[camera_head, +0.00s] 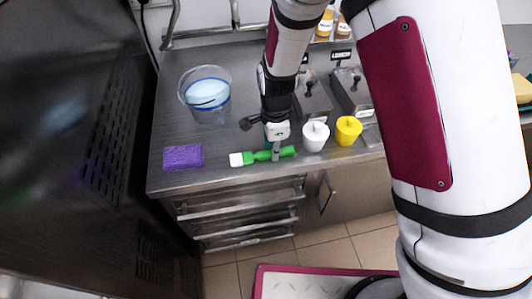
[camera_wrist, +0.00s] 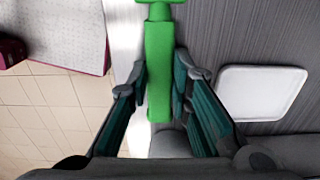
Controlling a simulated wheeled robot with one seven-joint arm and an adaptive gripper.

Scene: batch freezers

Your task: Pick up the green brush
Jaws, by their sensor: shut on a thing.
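The green brush (camera_head: 262,156) lies at the front edge of the steel counter, with a white head at its left end and a green handle to the right. My gripper (camera_head: 276,150) reaches down over its handle. In the wrist view my gripper (camera_wrist: 160,95) has one finger on each side of the green handle (camera_wrist: 158,70), shut on it. I cannot tell whether the brush touches the counter or is slightly above it.
A purple sponge (camera_head: 183,157) lies left of the brush. A clear container with blue contents (camera_head: 206,92) stands behind. A white pot (camera_head: 315,136) and a yellow pot (camera_head: 348,131) stand close on the right. Drawers (camera_head: 240,215) are below the counter edge.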

